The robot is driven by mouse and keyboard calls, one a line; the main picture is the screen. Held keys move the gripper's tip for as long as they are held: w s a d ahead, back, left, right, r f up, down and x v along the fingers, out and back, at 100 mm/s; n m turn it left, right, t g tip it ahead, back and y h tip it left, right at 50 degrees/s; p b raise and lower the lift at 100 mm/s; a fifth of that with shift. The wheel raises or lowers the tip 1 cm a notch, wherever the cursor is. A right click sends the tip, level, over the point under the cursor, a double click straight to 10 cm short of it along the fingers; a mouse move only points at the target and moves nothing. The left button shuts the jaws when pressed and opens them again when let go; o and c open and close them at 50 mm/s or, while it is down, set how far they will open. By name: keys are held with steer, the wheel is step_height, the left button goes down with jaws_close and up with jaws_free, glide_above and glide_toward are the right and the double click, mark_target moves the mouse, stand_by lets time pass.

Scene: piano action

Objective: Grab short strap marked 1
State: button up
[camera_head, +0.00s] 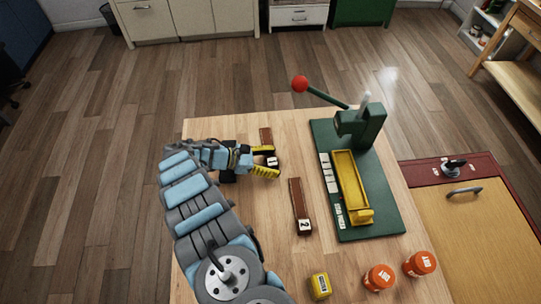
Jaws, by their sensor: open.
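The strap marked 1 (266,136) is a brown strip on the wooden table, with a dark end and a white label bearing a 1 (271,161). My gripper (265,160) is open, with one yellow-tipped finger above and one below the labelled end in the picture. The fingers hide part of this strap. I cannot tell whether they touch it. A second brown strap (297,199), marked 2, lies apart to the lower right.
A green press (360,125) with a red-knobbed lever and yellow tray (350,180) stands on a green base (385,200) at right. A yellow container (320,285) and two orange jars (379,277) (420,263) stand at the front. The table left of strap 2 looks clear.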

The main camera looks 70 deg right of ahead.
steer(key=c, duration=1.3)
steer(key=shift+r, duration=0.1)
